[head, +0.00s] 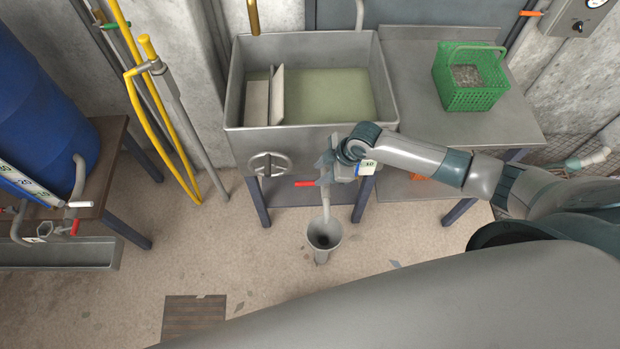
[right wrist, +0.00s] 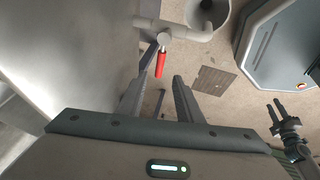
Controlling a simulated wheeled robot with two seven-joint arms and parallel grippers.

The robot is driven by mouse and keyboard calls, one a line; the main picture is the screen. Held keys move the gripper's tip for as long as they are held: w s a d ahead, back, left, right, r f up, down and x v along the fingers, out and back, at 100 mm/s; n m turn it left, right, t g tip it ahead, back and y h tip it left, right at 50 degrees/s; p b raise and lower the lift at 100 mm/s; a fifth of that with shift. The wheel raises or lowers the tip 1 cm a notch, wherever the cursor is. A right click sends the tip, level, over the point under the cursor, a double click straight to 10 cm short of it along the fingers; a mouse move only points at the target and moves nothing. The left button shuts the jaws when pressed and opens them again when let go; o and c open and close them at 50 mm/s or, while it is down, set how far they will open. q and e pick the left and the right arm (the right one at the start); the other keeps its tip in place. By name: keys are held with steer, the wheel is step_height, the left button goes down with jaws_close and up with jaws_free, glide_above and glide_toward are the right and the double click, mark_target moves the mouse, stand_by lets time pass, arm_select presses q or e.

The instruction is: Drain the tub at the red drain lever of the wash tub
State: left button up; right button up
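The grey wash tub (head: 310,130) holds greenish water (head: 325,98). The red drain lever (head: 305,184) sticks out to the left from the drain fitting below its front wall. In the right wrist view the red lever (right wrist: 160,64) lies just beyond the fingertips, between their lines. My right gripper (head: 324,172) is at the fitting in the head view, partly hiding it. Its fingers (right wrist: 156,88) are spread and empty in the right wrist view. My left gripper (right wrist: 275,108) shows small at that view's right side, fingers apart; it is outside the head view.
An open drain funnel (head: 324,235) stands on the floor under the fitting. A round handwheel (head: 270,164) is on the tub front, left of the lever. A green basket (head: 470,95) sits on the right worktop (head: 425,115). A floor grate (head: 194,315) lies front left.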

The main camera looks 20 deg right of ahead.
mark_target(308, 183)
steer(key=shift+p+x, duration=0.45)
steer(key=shift+x, duration=3.85)
jaws_close()
